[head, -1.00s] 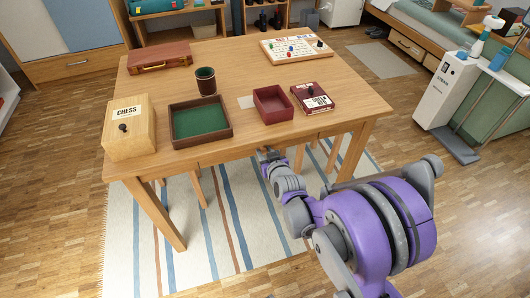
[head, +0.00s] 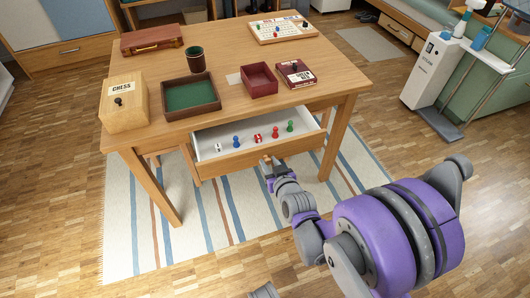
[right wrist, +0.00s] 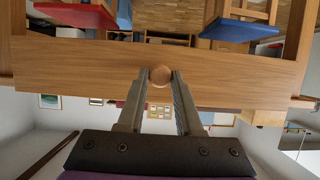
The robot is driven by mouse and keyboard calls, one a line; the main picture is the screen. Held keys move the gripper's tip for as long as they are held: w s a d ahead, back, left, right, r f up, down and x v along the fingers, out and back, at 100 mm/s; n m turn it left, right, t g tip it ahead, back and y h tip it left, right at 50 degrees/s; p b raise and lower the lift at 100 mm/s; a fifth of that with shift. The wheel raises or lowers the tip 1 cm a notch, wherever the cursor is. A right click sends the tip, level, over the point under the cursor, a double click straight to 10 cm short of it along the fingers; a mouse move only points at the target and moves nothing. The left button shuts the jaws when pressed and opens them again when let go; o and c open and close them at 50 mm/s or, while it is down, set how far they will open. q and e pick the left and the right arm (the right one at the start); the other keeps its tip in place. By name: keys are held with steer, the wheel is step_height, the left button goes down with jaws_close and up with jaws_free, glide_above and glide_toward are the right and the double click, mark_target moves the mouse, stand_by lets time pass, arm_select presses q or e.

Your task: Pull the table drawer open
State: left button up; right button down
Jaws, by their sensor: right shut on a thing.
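The table drawer (head: 233,162) stands open under the front edge of the wooden table (head: 220,75). Its pale inside holds several small game pieces, blue, red and green, and a white die. My right gripper (head: 268,162) is at the middle of the drawer front. In the right wrist view its two fingers (right wrist: 159,90) are closed around the round wooden knob (right wrist: 160,75) on the drawer front (right wrist: 220,78).
On the table stand a chess box (head: 124,102), a green-lined tray (head: 191,107), a dice cup (head: 196,59), a red tray (head: 260,91) and a game box (head: 296,73). A striped rug (head: 220,215) lies below. The floor at the front left is clear.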

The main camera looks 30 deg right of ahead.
steer(key=shift+s+a, duration=0.25)
steer(key=shift+s, duration=0.7)
steer(key=shift+s+a, duration=0.2)
steer(key=shift+s, duration=0.7)
steer(key=c, duration=0.6)
jaws_free()
arm_select(q)
steer(key=shift+s+r, duration=0.1)
arm_select(e)
steer(key=shift+s+r, duration=0.1)
steer(key=shift+s, duration=0.05)
